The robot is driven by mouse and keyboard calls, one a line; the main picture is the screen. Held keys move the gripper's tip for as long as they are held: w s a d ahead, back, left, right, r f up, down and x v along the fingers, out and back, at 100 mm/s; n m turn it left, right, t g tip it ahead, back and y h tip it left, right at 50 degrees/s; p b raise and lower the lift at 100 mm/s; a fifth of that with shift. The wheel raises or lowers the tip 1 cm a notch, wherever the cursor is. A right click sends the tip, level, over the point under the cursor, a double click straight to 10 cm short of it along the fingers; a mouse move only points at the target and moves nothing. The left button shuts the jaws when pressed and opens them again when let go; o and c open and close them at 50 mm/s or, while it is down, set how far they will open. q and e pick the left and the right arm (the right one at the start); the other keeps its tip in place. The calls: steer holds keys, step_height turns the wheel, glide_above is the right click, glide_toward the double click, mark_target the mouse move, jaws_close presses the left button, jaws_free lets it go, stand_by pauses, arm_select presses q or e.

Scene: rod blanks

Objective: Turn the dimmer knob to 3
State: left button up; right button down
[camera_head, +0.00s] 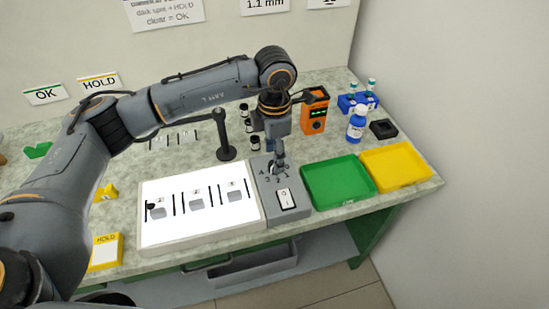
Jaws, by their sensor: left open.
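The grey control box (295,207) sits on the bench between the lit white panel and the green tray. Dark digits ring the place where the dimmer knob (273,171) sits, and a white rocker switch (286,199) is in front of it. My left gripper (278,166) points straight down over the knob, with its fingers at or around it. The fingers hide most of the knob, so I cannot tell where it points or whether they touch it. The gripper is open. My right gripper is not in view.
The lit white panel (215,219) holds several grey blocks and dark rods. A green tray (338,181) and a yellow tray (397,166) stand to the right. An orange device (314,110), a dark stand (226,153) and a blue-white bottle (356,124) stand behind.

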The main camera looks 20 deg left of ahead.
arm_select(q)
step_height(320, 180, up, 10)
steer(key=shift+f, duration=0.25)
steer(key=shift+f, duration=0.1)
stand_by(0.4)
